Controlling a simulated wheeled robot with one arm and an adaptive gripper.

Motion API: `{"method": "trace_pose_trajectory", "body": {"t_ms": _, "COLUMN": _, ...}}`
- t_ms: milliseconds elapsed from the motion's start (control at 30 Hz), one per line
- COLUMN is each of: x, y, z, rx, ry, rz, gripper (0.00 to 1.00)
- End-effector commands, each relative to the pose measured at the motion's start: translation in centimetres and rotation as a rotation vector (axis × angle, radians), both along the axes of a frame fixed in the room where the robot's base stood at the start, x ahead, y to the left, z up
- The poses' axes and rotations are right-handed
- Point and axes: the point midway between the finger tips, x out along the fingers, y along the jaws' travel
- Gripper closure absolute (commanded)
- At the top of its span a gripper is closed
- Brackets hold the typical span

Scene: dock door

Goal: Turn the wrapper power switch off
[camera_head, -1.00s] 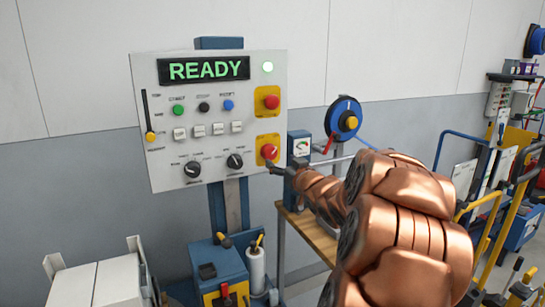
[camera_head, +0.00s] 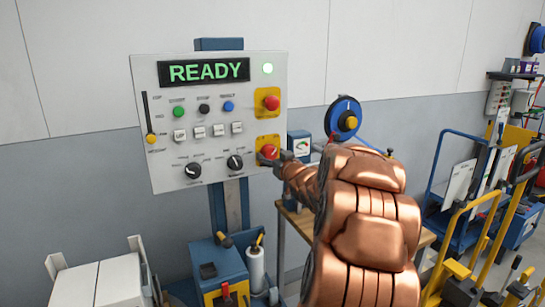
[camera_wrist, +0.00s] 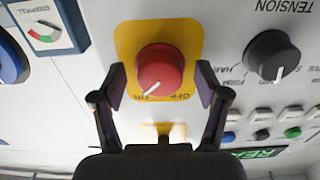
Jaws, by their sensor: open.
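The wrapper power switch (camera_head: 269,152) is a red rotary knob on a yellow plate at the lower right of the control panel (camera_head: 215,120). In the wrist view the red knob (camera_wrist: 160,69) has a white pointer line, with an OFF label partly legible beside its lower edge. My gripper (camera_wrist: 160,85) is open, with one finger on each side of the knob; gaps show between the fingers and the knob. In the head view my gripper (camera_head: 275,161) is at the panel's lower right edge and partly covers the yellow plate.
A red button (camera_head: 271,103) on another yellow plate sits above the switch. A black tension knob (camera_wrist: 272,56) is close beside my finger in the wrist view. A gauge box (camera_head: 300,145) and blue reel (camera_head: 343,118) stand right of the panel. Carts (camera_head: 470,205) fill the right side.

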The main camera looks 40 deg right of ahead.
Motion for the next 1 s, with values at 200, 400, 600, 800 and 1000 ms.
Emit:
{"method": "trace_pose_trajectory", "body": {"t_ms": 200, "x": -0.03, "y": -0.02, "z": 0.01, "rx": 0.0, "ry": 0.0, "rz": 0.0, "gripper": 0.46}}
{"method": "trace_pose_trajectory", "body": {"t_ms": 400, "x": -0.03, "y": -0.02, "z": 0.01, "rx": 0.0, "ry": 0.0, "rz": 0.0, "gripper": 0.67}}
{"method": "trace_pose_trajectory", "body": {"t_ms": 600, "x": -0.03, "y": -0.03, "z": 0.02, "rx": 0.0, "ry": 0.0, "rz": 0.0, "gripper": 0.86}}
{"method": "trace_pose_trajectory", "body": {"t_ms": 800, "x": -0.04, "y": -0.04, "z": -0.06, "rx": -0.014, "ry": 0.005, "rz": -0.001, "gripper": 0.86}}
{"method": "trace_pose_trajectory", "body": {"t_ms": 1000, "x": -0.06, "y": -0.05, "z": -0.26, "rx": -0.086, "ry": 0.03, "rz": -0.001, "gripper": 0.86}}
